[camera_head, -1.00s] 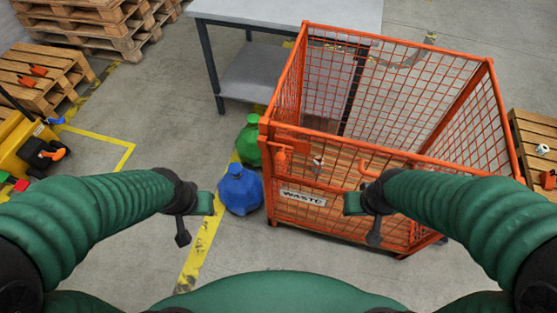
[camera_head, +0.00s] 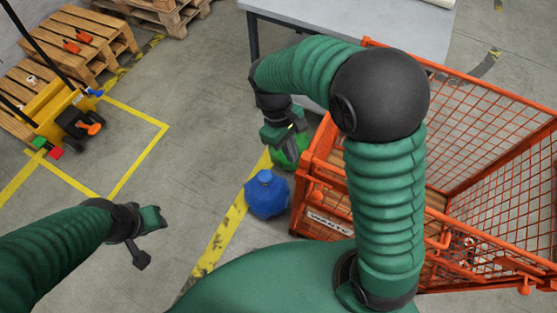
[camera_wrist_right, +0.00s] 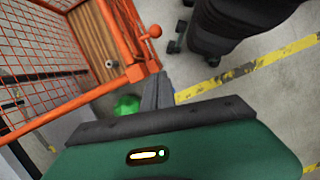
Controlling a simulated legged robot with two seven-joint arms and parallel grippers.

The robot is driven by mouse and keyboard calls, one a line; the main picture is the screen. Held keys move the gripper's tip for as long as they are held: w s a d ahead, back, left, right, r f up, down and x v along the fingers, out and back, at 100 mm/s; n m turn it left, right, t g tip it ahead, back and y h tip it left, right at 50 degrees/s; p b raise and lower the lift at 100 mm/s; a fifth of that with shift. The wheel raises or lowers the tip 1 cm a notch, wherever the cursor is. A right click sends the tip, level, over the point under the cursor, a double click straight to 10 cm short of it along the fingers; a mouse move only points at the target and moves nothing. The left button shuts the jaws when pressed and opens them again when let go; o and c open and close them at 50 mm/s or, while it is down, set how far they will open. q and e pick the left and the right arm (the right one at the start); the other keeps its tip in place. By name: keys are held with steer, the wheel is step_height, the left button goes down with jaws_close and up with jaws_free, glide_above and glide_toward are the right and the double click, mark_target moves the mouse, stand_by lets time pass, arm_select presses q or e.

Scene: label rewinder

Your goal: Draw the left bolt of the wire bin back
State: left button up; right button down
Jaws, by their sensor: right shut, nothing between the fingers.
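The orange wire bin (camera_head: 500,190) stands at the right, partly hidden by my right arm. Its left bolt, with an orange round knob (camera_wrist_right: 155,31), sits at a bin corner in the right wrist view. In the head view this corner (camera_head: 316,196) is small and the bolt's state is unclear. My right gripper (camera_head: 291,143) is shut and empty, left of the bin's near left corner and pointing down. Its dark fingers (camera_wrist_right: 158,90) appear just below the knob in the wrist view, apart from it. My left gripper (camera_head: 141,246) hangs over bare floor at the left; its jaw is unclear.
A blue sack (camera_head: 267,195) and a green sack (camera_head: 290,150) stand beside the bin's left side. A grey table (camera_head: 350,22) is behind the bin. A yellow pallet truck (camera_head: 55,110) and pallets (camera_head: 95,45) are at the left. Floor between is clear.

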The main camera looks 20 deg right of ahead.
mark_target(319, 192)
arm_select(q)
steer(key=shift+s+a+r, duration=0.25)
steer(key=shift+s+r, duration=0.15)
steer(key=shift+s, duration=0.05)
arm_select(e)
steer(key=s+d+f, duration=0.3)
steer(key=s+f, duration=0.3)
steer(key=f, duration=0.4)
steer(key=shift+s, duration=0.15)
arm_select(q)
steer(key=shift+w, duration=0.1)
